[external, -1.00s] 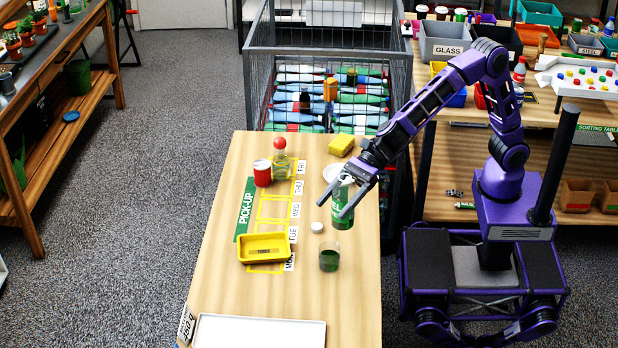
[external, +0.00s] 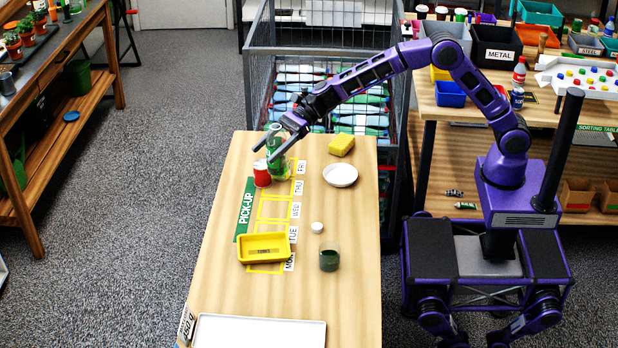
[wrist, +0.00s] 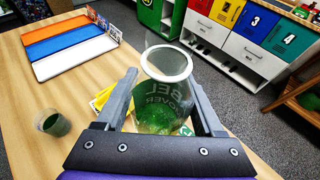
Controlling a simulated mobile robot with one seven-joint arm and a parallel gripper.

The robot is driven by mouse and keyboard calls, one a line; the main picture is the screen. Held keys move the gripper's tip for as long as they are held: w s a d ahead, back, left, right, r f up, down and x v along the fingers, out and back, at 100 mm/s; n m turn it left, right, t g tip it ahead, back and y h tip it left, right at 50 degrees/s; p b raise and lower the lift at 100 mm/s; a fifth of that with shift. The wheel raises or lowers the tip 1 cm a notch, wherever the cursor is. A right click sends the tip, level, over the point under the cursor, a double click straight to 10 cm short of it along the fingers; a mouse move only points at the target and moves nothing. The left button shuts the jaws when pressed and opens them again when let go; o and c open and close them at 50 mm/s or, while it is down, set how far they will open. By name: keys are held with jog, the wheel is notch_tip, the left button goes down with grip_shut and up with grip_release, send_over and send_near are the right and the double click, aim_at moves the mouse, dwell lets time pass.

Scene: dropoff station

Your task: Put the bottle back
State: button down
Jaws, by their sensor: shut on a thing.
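My gripper (external: 282,150) is shut on the bottle (external: 276,143), a clear bottle with green contents, near the far left corner of the table. In the wrist view, the bottle (wrist: 160,105) stands between the two fingers with its open mouth toward the camera and no cap on it. A red can (external: 262,174) is just below my gripper in the external view. Whether the bottle's base touches the table cannot be told. A white cap (external: 317,228) lies on the table, next to a glass (external: 329,258) of green liquid.
The table (external: 345,290) also bears a yellow sponge (external: 341,146), a white plate (external: 340,175), a yellow tray (external: 263,248) and a white-edged tray (external: 260,332). Day labels and a green PICK-UP strip (external: 245,212) mark its left side. A wire cage (external: 330,40) stands behind.

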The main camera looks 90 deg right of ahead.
jog(key=shift+w+d+f, duration=0.25)
jog(key=shift+d+f, duration=0.5)
jog(key=shift+d, duration=0.05)
notch_tip(320, 180, down, 14)
jog(key=shift+r+b, duration=0.1)
jog(key=shift+b, duration=0.6)
jog(key=shift+f, duration=0.2)
grip_release()
